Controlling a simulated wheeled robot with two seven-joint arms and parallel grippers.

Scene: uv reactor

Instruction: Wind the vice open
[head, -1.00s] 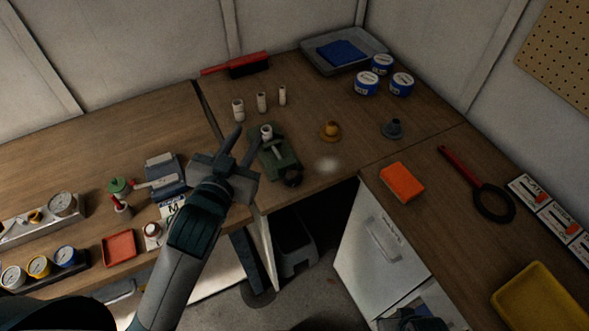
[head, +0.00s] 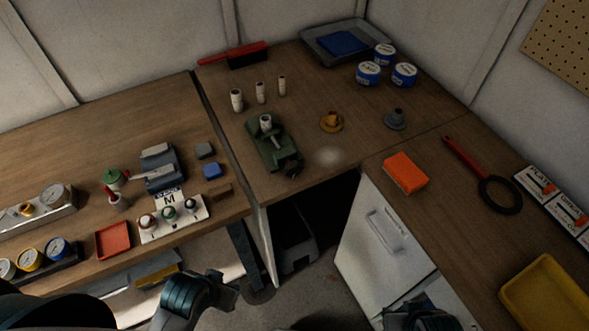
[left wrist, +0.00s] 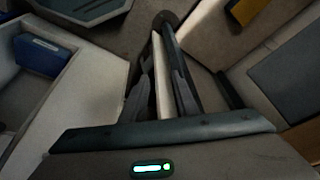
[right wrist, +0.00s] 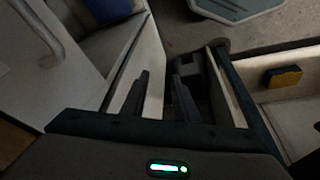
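The green vice (head: 268,148) stands on the wooden bench near its front edge, left of the corner gap. A pale cylinder (head: 266,122) stands upright at its far end. A dark handle (head: 292,173) shows at its near end; its exact turn is too small to tell. My left gripper (head: 232,288) is low in front of the bench, well below and apart from the vice. In the left wrist view its fingers (left wrist: 161,95) are apart and empty. My right gripper, low at the bottom right of the head view, has its fingers (right wrist: 160,90) apart and empty.
Several white cylinders (head: 260,93) stand behind the vice. A brass flanged piece (head: 331,121) and a grey one (head: 396,119) are to its right. An orange block (head: 405,173) lies on the right bench. A white cabinet (head: 385,235) stands beneath.

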